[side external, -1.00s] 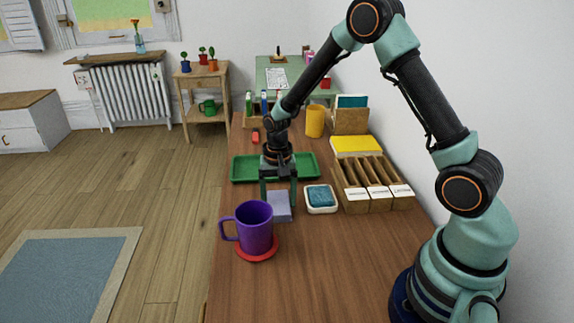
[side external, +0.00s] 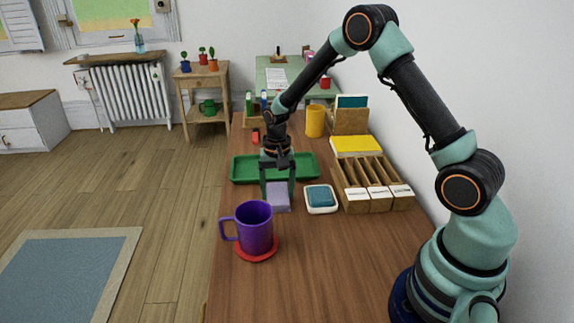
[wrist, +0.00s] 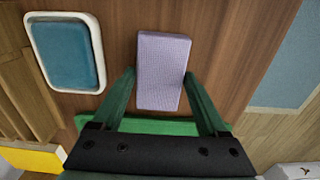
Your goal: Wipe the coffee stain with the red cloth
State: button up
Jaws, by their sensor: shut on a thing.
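My gripper (side external: 277,200) is over the wooden table and shut on a pale lavender block (side external: 279,197), which looks like a sponge. In the wrist view the block (wrist: 163,70) stands out past the fingertips, between the two green fingers. It is low over the table; I cannot tell whether it touches the wood. I see no red cloth and no coffee stain in these frames. A small red item (side external: 255,136) lies beyond the green tray, too small to identify.
A purple mug (side external: 254,227) on a red coaster (side external: 257,254) stands in front of my gripper. The green tray (side external: 240,169) is just behind. A white dish with a blue pad (side external: 321,196) and a wooden sorter (side external: 352,176) are right. The near table is clear.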

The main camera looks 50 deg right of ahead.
jog(key=shift+s+a, duration=1.95)
jog(key=shift+s, duration=0.05)
notch_tip(320, 180, up, 8)
jog(key=shift+w, duration=0.1)
